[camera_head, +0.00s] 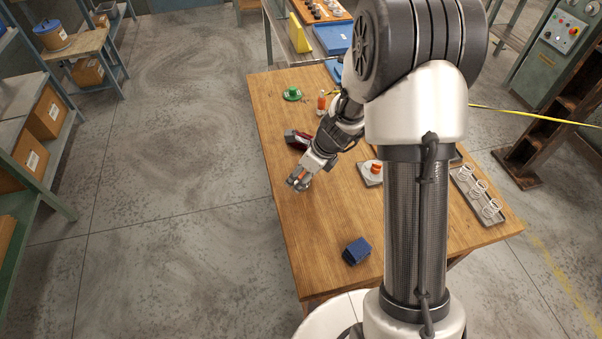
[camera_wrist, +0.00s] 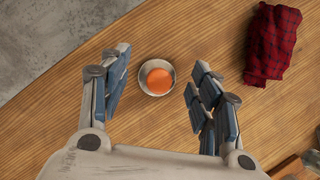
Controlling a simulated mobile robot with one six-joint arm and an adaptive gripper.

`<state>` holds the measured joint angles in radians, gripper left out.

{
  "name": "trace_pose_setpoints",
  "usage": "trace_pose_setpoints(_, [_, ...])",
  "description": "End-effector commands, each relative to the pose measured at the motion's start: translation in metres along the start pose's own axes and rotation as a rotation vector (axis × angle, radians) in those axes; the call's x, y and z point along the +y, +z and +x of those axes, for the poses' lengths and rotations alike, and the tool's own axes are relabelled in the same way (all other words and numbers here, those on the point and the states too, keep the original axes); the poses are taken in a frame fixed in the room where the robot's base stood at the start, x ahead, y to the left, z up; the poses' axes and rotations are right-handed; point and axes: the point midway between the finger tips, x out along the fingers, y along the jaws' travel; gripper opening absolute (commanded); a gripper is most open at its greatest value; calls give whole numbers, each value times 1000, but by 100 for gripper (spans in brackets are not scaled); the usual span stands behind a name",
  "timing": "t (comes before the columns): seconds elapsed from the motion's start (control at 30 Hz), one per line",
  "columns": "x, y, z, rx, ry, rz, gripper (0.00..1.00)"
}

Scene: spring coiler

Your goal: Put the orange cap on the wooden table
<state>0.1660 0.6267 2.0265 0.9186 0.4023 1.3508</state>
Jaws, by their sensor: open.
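A round orange cap (camera_wrist: 160,81) sits inside a small metal dish (camera_wrist: 142,75) in the wrist view. The dish stands on the wooden table (camera_wrist: 100,150), which also shows in the head view (camera_head: 300,230). My gripper (camera_wrist: 158,73) is open and empty, with its fingers on either side of the dish in the picture and apart from it. In the head view my gripper (camera_head: 299,181) hangs over the left part of the table. A bit of orange shows at its fingers there, and the dish is mostly hidden.
A red checked cloth (camera_wrist: 272,45) lies right of the dish in the wrist view. In the head view a blue block (camera_head: 356,251) lies near the front, an orange-topped piece (camera_head: 376,168) sits on a pale plate, and a spring tray (camera_head: 478,193) is at right. The front left is clear.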

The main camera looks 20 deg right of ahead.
Motion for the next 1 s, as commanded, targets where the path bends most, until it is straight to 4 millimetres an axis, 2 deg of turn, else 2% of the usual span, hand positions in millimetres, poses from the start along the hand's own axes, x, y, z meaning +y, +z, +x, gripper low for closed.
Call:
trace_pose_setpoints(0.03, [-1,2,-13,-1,-2,0,57])
trace_pose_setpoints(0.33, [-1,2,-79,-2,-3,0,57])
trace_pose_setpoints(0.5, [0,2,-102,-1,-1,-1,57])
trace_pose_setpoints(0.67, [2,4,-116,-4,-3,-34,57])
trace_pose_setpoints(0.77, [14,13,-138,-9,-8,-179,57])
trace_pose_setpoints(0.83, [29,22,-163,-11,-16,-357,57])
trace_pose_setpoints(1.0, [83,29,-234,18,-38,-929,57])
